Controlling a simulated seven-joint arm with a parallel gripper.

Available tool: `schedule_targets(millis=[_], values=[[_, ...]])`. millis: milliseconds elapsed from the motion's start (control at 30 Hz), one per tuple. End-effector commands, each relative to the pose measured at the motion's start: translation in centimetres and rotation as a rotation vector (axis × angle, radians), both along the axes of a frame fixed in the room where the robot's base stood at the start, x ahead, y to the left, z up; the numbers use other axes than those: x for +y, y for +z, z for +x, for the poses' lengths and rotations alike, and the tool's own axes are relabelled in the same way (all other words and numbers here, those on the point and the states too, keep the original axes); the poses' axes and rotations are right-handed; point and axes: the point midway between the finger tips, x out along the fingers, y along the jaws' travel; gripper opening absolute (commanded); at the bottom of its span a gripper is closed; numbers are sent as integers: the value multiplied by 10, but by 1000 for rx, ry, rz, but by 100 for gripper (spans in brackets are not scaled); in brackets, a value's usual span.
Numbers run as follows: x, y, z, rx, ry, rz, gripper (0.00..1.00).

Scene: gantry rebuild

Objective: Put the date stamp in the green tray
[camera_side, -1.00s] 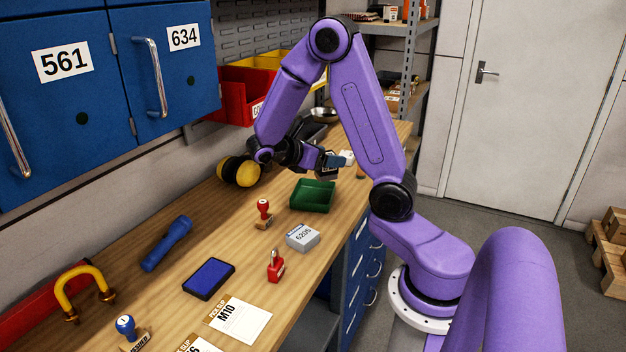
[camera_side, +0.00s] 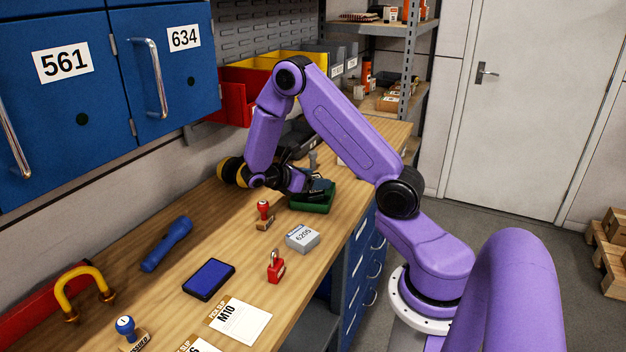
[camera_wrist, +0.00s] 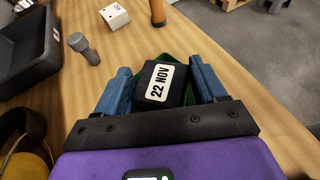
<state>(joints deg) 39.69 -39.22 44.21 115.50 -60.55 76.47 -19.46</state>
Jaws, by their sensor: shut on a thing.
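The date stamp (camera_wrist: 160,82) is a black block with a white "22 NOV" label, seen in the wrist view. My gripper (camera_wrist: 160,70) has its blue fingers on either side of it and is shut on it. The green tray (camera_wrist: 167,57) shows partly behind and around the stamp. In the side view the green tray (camera_side: 312,208) lies on the bench, with my gripper (camera_side: 318,188) over it. The stamp is hard to make out there, and I cannot tell whether it touches the tray floor.
Near the tray are a red-handled stamp (camera_side: 264,212), a grey box marked 6205 (camera_side: 302,238) and a red padlock (camera_side: 276,267). A grey peg (camera_wrist: 85,48), a white block (camera_wrist: 115,16) and a dark bin (camera_wrist: 32,65) stand beyond it. The bench's right edge is close.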

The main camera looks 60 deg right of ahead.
Motion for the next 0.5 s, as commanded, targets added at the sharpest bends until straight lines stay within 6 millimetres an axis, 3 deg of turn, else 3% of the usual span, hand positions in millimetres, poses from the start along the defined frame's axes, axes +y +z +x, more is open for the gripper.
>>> schedule_targets(millis=[400,433,500], values=[[0,-5,0,1,1,-1,37],[0,-5,0,0,1,0,77],[0,-4,0,0,1,0,96]])
